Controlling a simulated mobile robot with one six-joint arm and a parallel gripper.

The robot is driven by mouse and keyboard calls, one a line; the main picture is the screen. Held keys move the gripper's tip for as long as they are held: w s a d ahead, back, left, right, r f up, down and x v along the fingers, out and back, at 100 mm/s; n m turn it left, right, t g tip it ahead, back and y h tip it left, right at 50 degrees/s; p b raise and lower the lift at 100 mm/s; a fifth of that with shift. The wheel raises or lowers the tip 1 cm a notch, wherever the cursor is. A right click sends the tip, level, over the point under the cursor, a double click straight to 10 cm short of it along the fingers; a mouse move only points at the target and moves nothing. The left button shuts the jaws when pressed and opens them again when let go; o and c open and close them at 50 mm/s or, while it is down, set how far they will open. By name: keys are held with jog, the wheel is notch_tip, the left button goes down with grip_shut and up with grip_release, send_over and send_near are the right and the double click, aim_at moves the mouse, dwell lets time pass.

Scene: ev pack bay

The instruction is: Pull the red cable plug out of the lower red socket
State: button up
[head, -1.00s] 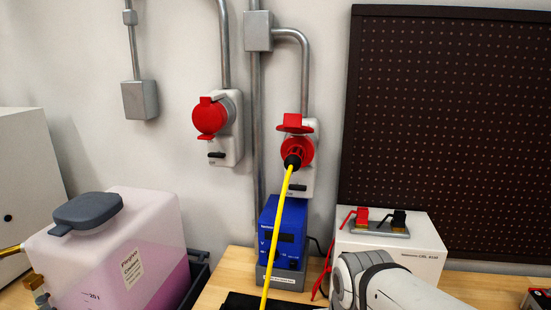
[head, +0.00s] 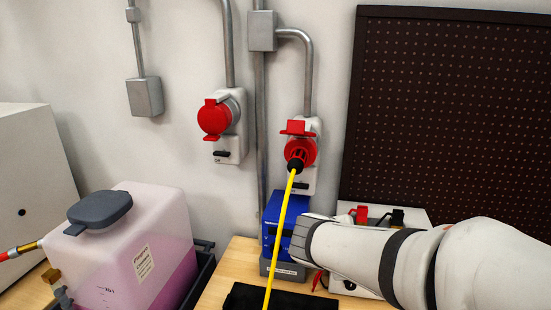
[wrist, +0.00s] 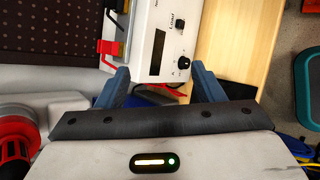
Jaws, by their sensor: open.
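The red cable plug (head: 296,165), with a black rear end and a yellow cable (head: 281,222), sits in the lower red socket (head: 301,148) on the wall, under its raised red lid (head: 297,127). The cable hangs down towards the bench. A red and black round part (wrist: 14,145), seemingly the plug and socket, shows at the lower left edge of the wrist view. My gripper (wrist: 163,82) is open and empty, its two blue fingers apart, with the white instrument beyond them. My fingers are hidden in the head view; my arm reaches in from the right, below and right of the plug.
Another red socket (head: 213,119) with its lid shut is to the left. A blue power unit (head: 270,228) stands below the plug, partly behind the cable. A white instrument (wrist: 160,40) with red and black terminals is beside it. A pink-liquid tank (head: 140,245) stands at left.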

aim_at(296, 164)
jog(key=w+a+r+n+t+y+p, duration=0.1)
jog(key=w+a+r+n+t, duration=0.2)
jog(key=w+a+r+n, duration=0.1)
jog(key=w+a+r+n+t+p, duration=0.2)
jog(key=w+a+r+n+t, duration=0.1)
jog(key=n, duration=0.4)
jog(key=w+a+r+n+t+y+p, duration=0.1)
jog(key=w+a+r+n+t, duration=0.1)
jog(key=w+a+r+n, duration=0.3)
jog(key=shift+w+r+n+t+y, duration=0.2)
jog(key=shift+w+n+t+y, duration=0.1)
jog(key=shift+n+t, duration=0.1)
jog(key=shift+w+p, duration=0.2)
jog(key=shift+p, duration=0.1)
jog(key=p+x, duration=0.1)
jog(key=x, duration=0.6)
jog(key=shift+w+d, duration=0.1)
jog(key=shift+w, duration=0.05)
jog(key=shift+c, duration=0.2)
jog(key=c, duration=1.1)
jog(key=shift+f, duration=0.1)
jog(key=shift+s+a, duration=0.2)
jog(key=shift+s, duration=0.25)
